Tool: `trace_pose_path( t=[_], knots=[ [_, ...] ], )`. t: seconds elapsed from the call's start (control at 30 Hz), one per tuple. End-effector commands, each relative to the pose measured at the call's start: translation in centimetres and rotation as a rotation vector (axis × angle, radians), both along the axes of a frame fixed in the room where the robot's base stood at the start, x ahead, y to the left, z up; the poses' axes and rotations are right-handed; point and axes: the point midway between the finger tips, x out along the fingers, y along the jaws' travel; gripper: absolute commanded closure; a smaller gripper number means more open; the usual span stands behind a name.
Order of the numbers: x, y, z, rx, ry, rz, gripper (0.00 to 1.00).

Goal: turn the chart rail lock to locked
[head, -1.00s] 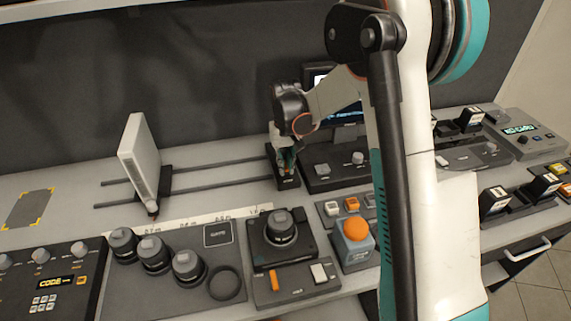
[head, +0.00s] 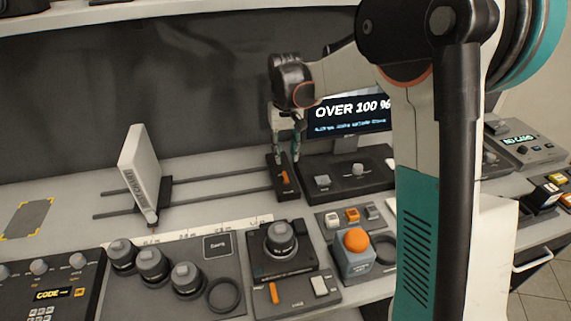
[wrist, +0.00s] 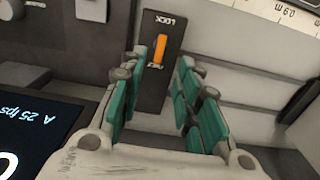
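The chart rail lock is a black plate (head: 276,188) at the right end of the two rails, with an orange lever (head: 285,177) on it. In the wrist view the orange lever (wrist: 159,49) lies along the plate, between the word LOCK and a second, partly hidden word by its other end. My gripper (head: 288,152) is above the lock, pointing down. In the wrist view its teal fingers (wrist: 164,62) are apart, one on each side of the plate, with nothing between the pads. No contact with the lever shows.
A white upright panel (head: 142,172) stands on the rails (head: 220,185) at left. A screen reading OVER 100 % (head: 350,112) stands behind, right of my gripper. A console (head: 350,170) adjoins the lock. Knobs and an orange button (head: 356,240) are in front.

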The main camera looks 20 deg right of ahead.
Motion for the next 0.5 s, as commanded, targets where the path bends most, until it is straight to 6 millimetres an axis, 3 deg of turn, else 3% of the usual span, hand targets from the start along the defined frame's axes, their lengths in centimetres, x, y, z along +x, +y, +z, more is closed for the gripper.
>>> trace_pose_path(
  t=[0.2,0.5],
  knots=[
    [0.0,0.0,2.1,0.000,0.000,0.000,0.70],
    [0.0,0.0,2.3,0.000,0.000,0.000,0.70]
  ],
)
